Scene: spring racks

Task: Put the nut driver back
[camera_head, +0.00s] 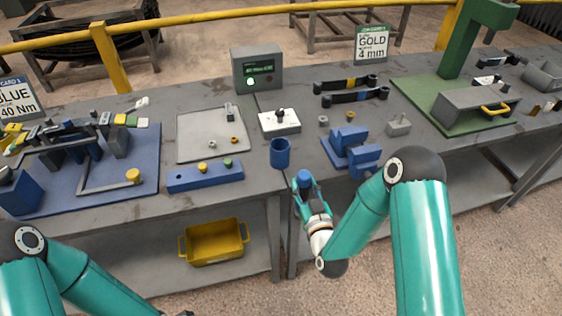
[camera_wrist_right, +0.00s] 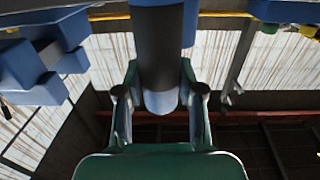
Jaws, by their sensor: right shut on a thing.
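My right gripper (camera_head: 304,184) is in front of the table's front edge, shut on the nut driver (camera_head: 304,176), whose blue end shows between the fingers. In the right wrist view the nut driver (camera_wrist_right: 160,55) is a dark and blue cylinder between the two fingers (camera_wrist_right: 160,105); its tip is hard to make out. A blue cup-shaped holder (camera_head: 280,153) stands at the table's front edge, just left of and beyond the gripper. They appear apart. My left arm comes in at the lower left, and its gripper is out of view.
A blue block fixture (camera_head: 352,152) stands right of the holder. A white switch box (camera_head: 279,122) is behind it. A blue rail with knobs (camera_head: 205,177) and a grey tray (camera_head: 212,134) lie to the left. A yellow bin (camera_head: 214,243) sits on the lower shelf.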

